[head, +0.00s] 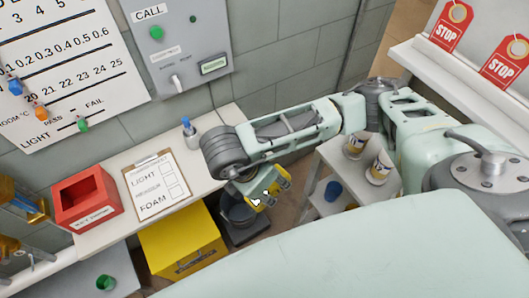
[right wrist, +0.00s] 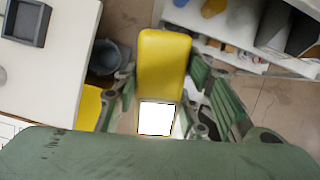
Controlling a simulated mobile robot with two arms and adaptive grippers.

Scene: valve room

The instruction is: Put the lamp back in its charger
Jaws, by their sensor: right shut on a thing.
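The lamp (right wrist: 163,65) is a yellow block with a bright white glowing face, seen in the right wrist view. My right gripper (right wrist: 158,100) is shut on it, its green fingers on both sides. In the head view the right gripper (head: 257,188) hangs past the bench's right edge, above a dark bucket, with the yellow lamp (head: 283,178) partly hidden in it. A dark grey square holder (right wrist: 27,20) sits on the white surface in the right wrist view; I cannot tell if it is the charger. My left gripper is not in view.
The bench (head: 110,235) bears a red box (head: 86,198), a clipboard (head: 158,187) and a blue-topped bottle (head: 189,131). A yellow bin (head: 182,243) and the dark bucket (head: 240,228) stand below. Two cups (head: 380,168) stand on a shelf unit at right.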

